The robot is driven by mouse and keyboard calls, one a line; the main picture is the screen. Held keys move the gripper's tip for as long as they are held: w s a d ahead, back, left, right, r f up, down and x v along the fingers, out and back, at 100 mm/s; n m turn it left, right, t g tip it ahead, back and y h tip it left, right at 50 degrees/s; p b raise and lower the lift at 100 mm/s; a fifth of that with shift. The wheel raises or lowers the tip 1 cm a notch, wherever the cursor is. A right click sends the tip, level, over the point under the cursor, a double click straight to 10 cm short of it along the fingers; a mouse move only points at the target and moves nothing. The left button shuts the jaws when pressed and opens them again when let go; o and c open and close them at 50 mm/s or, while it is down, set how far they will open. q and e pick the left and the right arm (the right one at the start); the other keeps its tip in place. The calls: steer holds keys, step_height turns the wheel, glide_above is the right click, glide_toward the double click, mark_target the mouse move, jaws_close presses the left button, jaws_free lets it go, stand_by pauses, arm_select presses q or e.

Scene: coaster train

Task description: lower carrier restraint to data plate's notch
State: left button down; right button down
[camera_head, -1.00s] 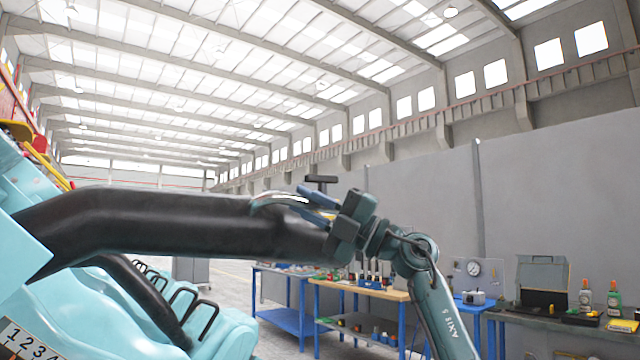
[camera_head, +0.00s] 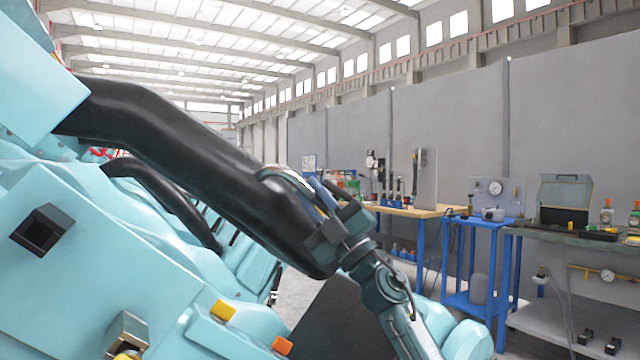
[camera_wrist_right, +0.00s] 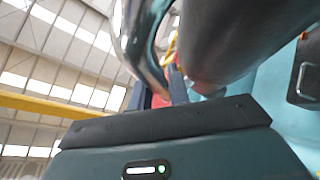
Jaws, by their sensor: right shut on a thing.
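The carrier restraint (camera_head: 185,145) is a thick black padded bar in the head view. It slopes down from the upper left of the teal carrier (camera_head: 90,240) to its rounded end near the middle. A shiny metal handle (camera_head: 285,178) is fixed near that end. My right gripper (camera_head: 322,205) is shut on the handle. In the right wrist view, the handle (camera_wrist_right: 145,50) and the dark restraint (camera_wrist_right: 215,40) are close above the gripper's body. No data plate with numbers or notch can be made out now. My left gripper is not in view.
A second black restraint (camera_head: 170,195) stands behind the first. A yellow block (camera_head: 222,311) and an orange block (camera_head: 282,345) sit on the carrier's near side. A wooden-topped workbench (camera_head: 415,211) and a blue cart (camera_head: 478,225) stand at the right, with grey floor between.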

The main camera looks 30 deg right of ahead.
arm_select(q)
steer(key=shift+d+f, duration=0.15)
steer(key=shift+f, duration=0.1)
arm_select(e)
steer(key=shift+a+f+m, duration=0.25)
steer(key=shift+f+m, duration=0.05)
steer(key=shift+f, duration=0.2)
steer(key=c, duration=1.3)
jaws_free()
steer(key=shift+r, duration=0.1)
steer(key=shift+d+t+h, duration=0.1)
steer(key=shift+t+h, duration=0.2)
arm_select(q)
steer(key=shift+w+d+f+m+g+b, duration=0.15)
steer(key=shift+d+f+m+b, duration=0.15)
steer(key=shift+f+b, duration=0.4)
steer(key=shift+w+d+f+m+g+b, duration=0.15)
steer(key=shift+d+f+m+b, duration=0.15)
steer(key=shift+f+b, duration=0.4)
arm_select(e)
steer(key=shift+v, duration=6.6)
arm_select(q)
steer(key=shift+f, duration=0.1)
